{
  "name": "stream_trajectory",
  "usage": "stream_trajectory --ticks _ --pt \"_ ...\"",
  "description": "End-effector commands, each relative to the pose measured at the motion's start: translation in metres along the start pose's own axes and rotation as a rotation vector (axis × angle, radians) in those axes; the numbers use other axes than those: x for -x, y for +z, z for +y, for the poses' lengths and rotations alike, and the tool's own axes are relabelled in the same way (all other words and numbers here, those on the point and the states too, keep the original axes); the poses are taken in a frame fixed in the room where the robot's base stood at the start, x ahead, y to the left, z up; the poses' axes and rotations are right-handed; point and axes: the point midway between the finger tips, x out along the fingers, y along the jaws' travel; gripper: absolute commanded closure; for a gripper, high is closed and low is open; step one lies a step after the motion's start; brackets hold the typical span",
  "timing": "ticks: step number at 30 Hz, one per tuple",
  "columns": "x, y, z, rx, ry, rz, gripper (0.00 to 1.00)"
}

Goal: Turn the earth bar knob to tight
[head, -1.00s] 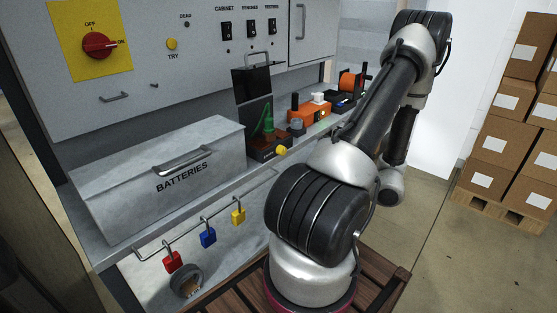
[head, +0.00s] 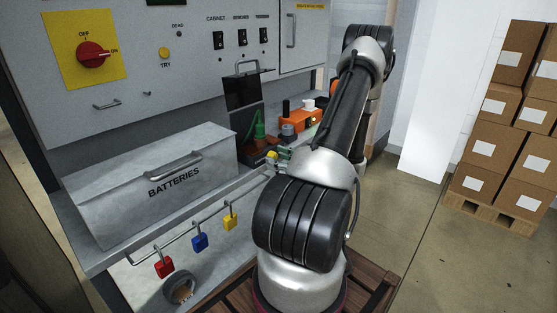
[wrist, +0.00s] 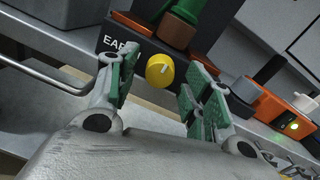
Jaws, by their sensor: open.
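The earth bar knob (wrist: 160,70) is a round yellow knob with a pale pointer line, on the front of a black box (wrist: 122,42) whose label reads "EAR", the rest hidden. In the wrist view the knob lies between and beyond the green-padded fingers of my gripper (wrist: 158,95). The gripper is open, and the fingers look apart from the knob. In the head view the knob (head: 272,155) shows beside the gripper, which is partly hidden by my arm. A green clamp or plug (head: 259,127) stands on the box.
A grey batteries box (head: 150,187) is left of the knob. An orange device (head: 299,119) stands to the right. A rail (head: 190,229) with red, blue and yellow padlocks runs along the bench front. Cartons (head: 500,130) are stacked far right.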

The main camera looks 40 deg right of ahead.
Motion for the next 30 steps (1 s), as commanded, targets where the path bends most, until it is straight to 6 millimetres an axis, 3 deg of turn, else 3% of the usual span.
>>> stream_trajectory --ticks 5,13,23,30 --pt "-0.0001 0.0 0.0 0.0 0.0 0.0 0.5" --pt "0.0001 0.0 0.0 0.0 0.0 0.0 0.95" --pt "0.0002 -0.0002 0.0001 -0.03 0.0 -0.001 0.96" --pt "0.0002 -0.0005 0.0003 -0.154 -0.002 -0.008 0.96"
